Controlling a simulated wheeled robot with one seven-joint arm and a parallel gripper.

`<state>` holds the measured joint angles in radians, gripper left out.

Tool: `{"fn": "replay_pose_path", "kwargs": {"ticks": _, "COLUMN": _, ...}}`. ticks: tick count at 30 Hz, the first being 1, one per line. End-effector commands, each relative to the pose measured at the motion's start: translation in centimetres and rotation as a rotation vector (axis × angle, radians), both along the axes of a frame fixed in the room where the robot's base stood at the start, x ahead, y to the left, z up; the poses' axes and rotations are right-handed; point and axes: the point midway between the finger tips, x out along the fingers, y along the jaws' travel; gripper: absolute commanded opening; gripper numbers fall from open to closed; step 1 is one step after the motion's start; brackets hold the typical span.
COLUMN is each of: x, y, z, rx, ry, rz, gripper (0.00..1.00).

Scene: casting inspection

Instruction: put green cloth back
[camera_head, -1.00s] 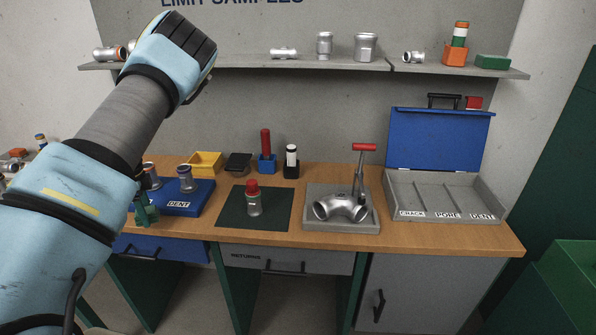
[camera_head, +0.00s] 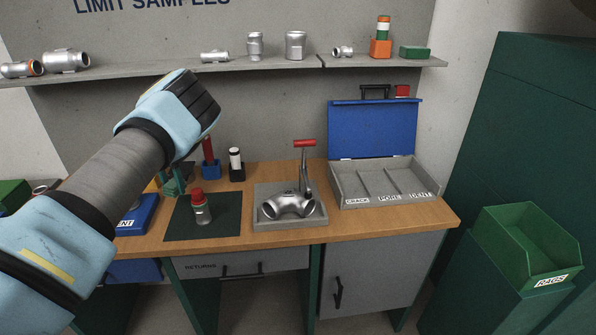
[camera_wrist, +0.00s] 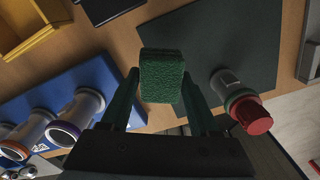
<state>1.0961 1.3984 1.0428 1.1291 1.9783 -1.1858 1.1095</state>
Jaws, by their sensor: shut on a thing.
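The green cloth (camera_wrist: 162,76) is a small, rough-textured green block in the wrist view. My gripper (camera_wrist: 160,88) is shut on it, with one dark green finger on each side. In the head view my gripper (camera_head: 173,182) hangs over the bench by the back left of the dark mat; the cloth cannot be made out clearly there. A green open bin (camera_head: 523,245) labelled RAGS stands at the far right, on a dark green stand, well away from my gripper.
A red-capped bottle (camera_head: 201,208) stands on the dark mat (camera_head: 228,228). A pipe elbow (camera_head: 291,204) sits in a grey fixture with a red-handled clamp (camera_head: 305,160). A grey sorting tray (camera_head: 350,190) with a raised blue lid (camera_head: 373,130) is at right. A shelf (camera_head: 280,68) runs above.

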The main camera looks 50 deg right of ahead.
Motion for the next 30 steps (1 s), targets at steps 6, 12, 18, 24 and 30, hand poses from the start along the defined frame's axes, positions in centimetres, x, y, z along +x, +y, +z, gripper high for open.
{"fn": "replay_pose_path", "kwargs": {"ticks": 6, "x": -3.7, "y": -6.8, "z": -1.4, "rx": 0.002, "ry": 0.001, "rz": -0.632, "gripper": 0.01}}
{"fn": "replay_pose_path", "kwargs": {"ticks": 12, "x": -6.1, "y": -10.1, "z": -2.3, "rx": 0.001, "ry": 0.0, "rz": -0.987, "gripper": 0.01}}
{"fn": "replay_pose_path", "kwargs": {"ticks": 18, "x": -6.9, "y": -11.0, "z": -2.6, "rx": 0.001, "ry": 0.001, "rz": -1.096, "gripper": 0.01}}
{"fn": "replay_pose_path", "kwargs": {"ticks": 24, "x": -6.9, "y": -11.0, "z": -2.6, "rx": 0.0, "ry": 0.0, "rz": -1.096, "gripper": 0.01}}
{"fn": "replay_pose_path", "kwargs": {"ticks": 30, "x": -6.9, "y": -11.0, "z": -2.7, "rx": 0.0, "ry": 0.0, "rz": -1.095, "gripper": 0.01}}
